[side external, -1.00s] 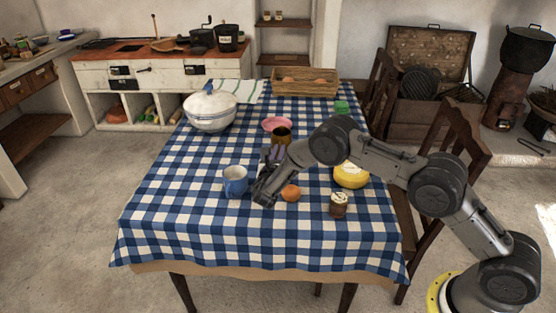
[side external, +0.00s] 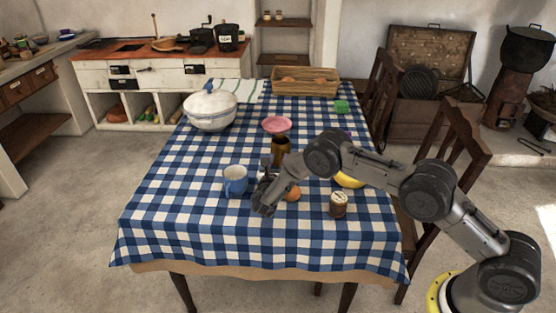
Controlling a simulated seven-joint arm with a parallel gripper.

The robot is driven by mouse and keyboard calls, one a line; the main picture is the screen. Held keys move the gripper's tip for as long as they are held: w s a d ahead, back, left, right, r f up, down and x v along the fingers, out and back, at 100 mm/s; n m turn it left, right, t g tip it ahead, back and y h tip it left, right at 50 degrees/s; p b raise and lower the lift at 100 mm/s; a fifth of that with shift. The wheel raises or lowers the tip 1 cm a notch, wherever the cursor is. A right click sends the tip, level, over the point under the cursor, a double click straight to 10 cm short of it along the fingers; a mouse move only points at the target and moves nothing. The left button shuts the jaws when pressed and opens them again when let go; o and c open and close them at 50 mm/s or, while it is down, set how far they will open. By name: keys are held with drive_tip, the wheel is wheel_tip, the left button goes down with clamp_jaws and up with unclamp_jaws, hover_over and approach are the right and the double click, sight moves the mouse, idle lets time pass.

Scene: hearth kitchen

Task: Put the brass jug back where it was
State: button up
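The brass jug (side external: 281,148), dark inside with a gold-brown side, stands on the checked tablecloth near the middle of the table, just in front of the pink bowl (side external: 277,125). My gripper (side external: 264,198) is low over the table, nearer the front than the jug and apart from it. It is between the blue mug (side external: 235,181) and the orange fruit (side external: 293,194). Its fingers are small and dark here, so I cannot tell whether they are open. A small greyish shape beside the gripper is unclear.
A jar (side external: 338,205) and a yellow round thing (side external: 349,181), partly hidden by my arm, are on the right. The front tablecloth (side external: 250,240) is clear.

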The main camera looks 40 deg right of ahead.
drive_tip(key=shift+s+a+r, duration=0.1)
drive_tip(key=shift+a+r, duration=0.05)
drive_tip(key=v, duration=1.1)
drive_tip(key=shift+s+a, duration=0.25)
drive_tip(key=s+d+r+m+g+y, duration=0.1)
drive_tip(key=s+d+r+m+g, duration=0.4)
drive_tip(key=s+r+m, duration=0.3)
drive_tip(key=s+d+r+m+g+y, duration=0.1)
drive_tip(key=s+d+r+m+g, duration=0.3)
drive_tip(key=s+d+r+m, duration=0.5)
drive_tip(key=s+a+r+m+t+y, duration=0.1)
drive_tip(key=s+a+r+m+y, duration=0.1)
drive_tip(key=s, duration=0.5)
drive_tip(key=s+a+r+m+t+y, duration=0.1)
drive_tip(key=s+a+m+y, duration=0.3)
drive_tip(key=s, duration=0.4)
drive_tip(key=s+a+r+m+t+y, duration=0.1)
drive_tip(key=s+a+r+m+y, duration=0.3)
drive_tip(key=s, duration=0.4)
drive_tip(key=shift+s+a+t+y, duration=0.25)
drive_tip(key=shift+a+t+y, duration=0.05)
drive_tip(key=shift+a+y, duration=0.3)
